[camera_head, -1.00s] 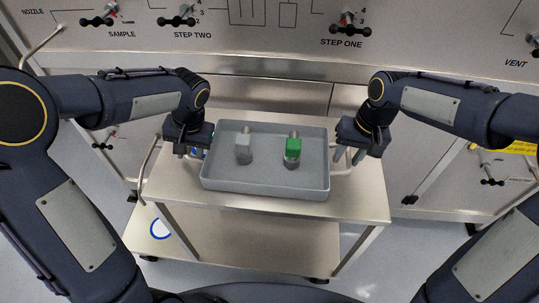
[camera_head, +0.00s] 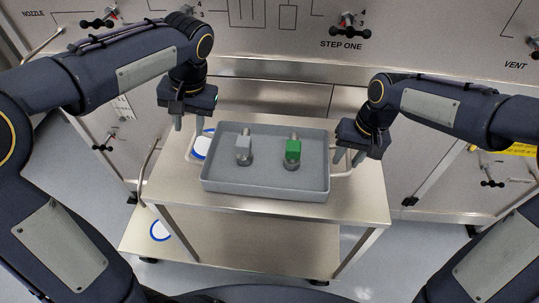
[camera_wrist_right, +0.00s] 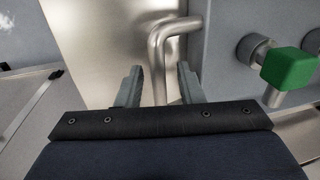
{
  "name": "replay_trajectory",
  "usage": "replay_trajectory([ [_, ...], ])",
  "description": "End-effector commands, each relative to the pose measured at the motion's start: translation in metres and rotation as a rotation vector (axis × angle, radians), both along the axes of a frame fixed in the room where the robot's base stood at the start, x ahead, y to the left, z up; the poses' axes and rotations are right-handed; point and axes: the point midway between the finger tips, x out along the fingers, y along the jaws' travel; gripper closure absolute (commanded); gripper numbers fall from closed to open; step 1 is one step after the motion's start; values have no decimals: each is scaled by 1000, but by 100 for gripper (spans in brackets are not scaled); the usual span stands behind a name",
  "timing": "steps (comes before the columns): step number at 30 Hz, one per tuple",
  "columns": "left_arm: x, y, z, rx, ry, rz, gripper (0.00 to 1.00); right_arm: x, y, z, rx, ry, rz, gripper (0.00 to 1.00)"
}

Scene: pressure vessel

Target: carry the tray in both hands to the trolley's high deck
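The grey tray (camera_head: 265,188) rests level on the upper deck (camera_head: 365,205) of the steel trolley. It holds a grey-topped fitting (camera_head: 244,147) on the left and a green-topped fitting (camera_head: 292,150) on the right. My left gripper (camera_head: 191,124) is open and empty, above and left of the tray, apart from it. My right gripper (camera_head: 362,158) is beside the tray's right end. In the right wrist view, its fingers (camera_wrist_right: 160,88) are apart, with the tray's bent metal handle (camera_wrist_right: 158,62) showing between them; contact cannot be told.
The trolley's lower shelf (camera_head: 215,245) carries a blue-ringed white disc (camera_head: 161,230). Another such disc (camera_head: 202,146) lies left of the tray on the upper deck. A steel panel (camera_head: 270,30) with valves stands behind the trolley. A push handle (camera_head: 147,170) rises at the trolley's left.

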Motion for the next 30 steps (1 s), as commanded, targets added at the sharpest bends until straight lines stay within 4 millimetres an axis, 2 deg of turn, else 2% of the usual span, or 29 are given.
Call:
replay_trajectory([
  [5, 0, -1, 6, 0, 1, 0, 66, 1, -2, 11, 1, -4, -1, 66],
  [15, 0, -1, 5, 0, 1, 0, 66, 1, -14, 79, 1, -6, -1, 66],
  [21, 0, -1, 5, 0, 1, 0, 66, 0, -20, 108, 1, -3, -1, 66],
  [30, 0, -1, 5, 0, 1, 0, 66, -1, -22, 118, 0, 0, 0, 66],
])
